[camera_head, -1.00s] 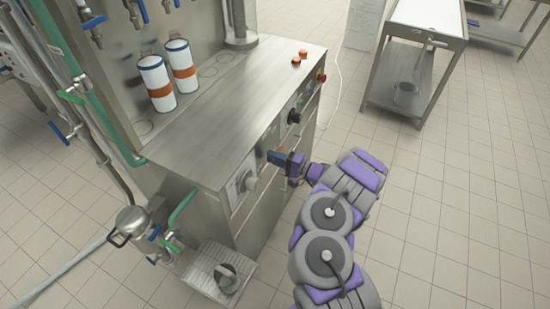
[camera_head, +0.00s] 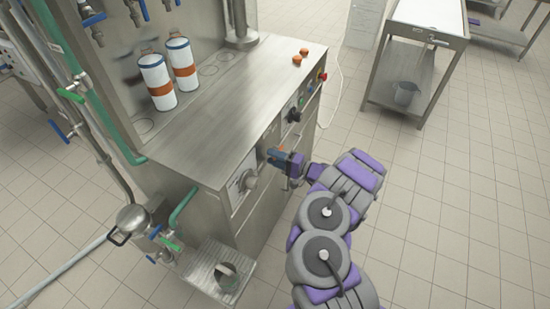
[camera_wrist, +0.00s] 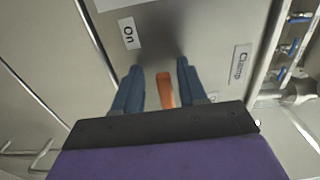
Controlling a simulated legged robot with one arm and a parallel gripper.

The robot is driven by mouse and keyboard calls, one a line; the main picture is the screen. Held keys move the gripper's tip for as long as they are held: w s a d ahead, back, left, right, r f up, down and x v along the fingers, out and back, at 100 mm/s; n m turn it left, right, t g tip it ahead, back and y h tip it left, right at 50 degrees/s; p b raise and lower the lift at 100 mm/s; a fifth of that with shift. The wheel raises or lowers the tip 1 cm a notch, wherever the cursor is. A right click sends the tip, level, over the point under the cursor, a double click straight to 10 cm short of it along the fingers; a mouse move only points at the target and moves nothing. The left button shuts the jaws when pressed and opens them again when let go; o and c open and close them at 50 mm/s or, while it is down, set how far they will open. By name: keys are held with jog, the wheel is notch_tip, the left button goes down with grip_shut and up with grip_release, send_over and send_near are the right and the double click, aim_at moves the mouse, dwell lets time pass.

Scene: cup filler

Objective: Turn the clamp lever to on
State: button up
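The clamp lever (camera_wrist: 166,90) is a short orange handle on the steel front panel. In the wrist view it stands between the two blue fingers of my gripper (camera_wrist: 160,88). The fingers are apart, with a visible gap on the left side of the lever and a narrower one on the right. The "On" label (camera_wrist: 129,33) is to the upper left of the lever, and the "Clamp" label (camera_wrist: 239,62) is to its upper right. In the head view my gripper (camera_head: 270,154) is at the machine's front panel. The lever is largely hidden by the gripper there.
The filler machine (camera_head: 215,110) has a dial (camera_head: 243,181) left of my gripper and a black knob (camera_head: 293,115) right of it. Two striped bottles (camera_head: 156,82) stand on its top. A steel cart (camera_head: 415,65) is at the back right. The floor to the right is open.

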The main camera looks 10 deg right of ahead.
jog(key=p+v, duration=0.3)
jog(key=v, duration=1.4)
jog(key=shift+d+p, duration=0.2)
jog(key=shift+p, duration=0.2)
jog(key=shift+r, duration=0.1)
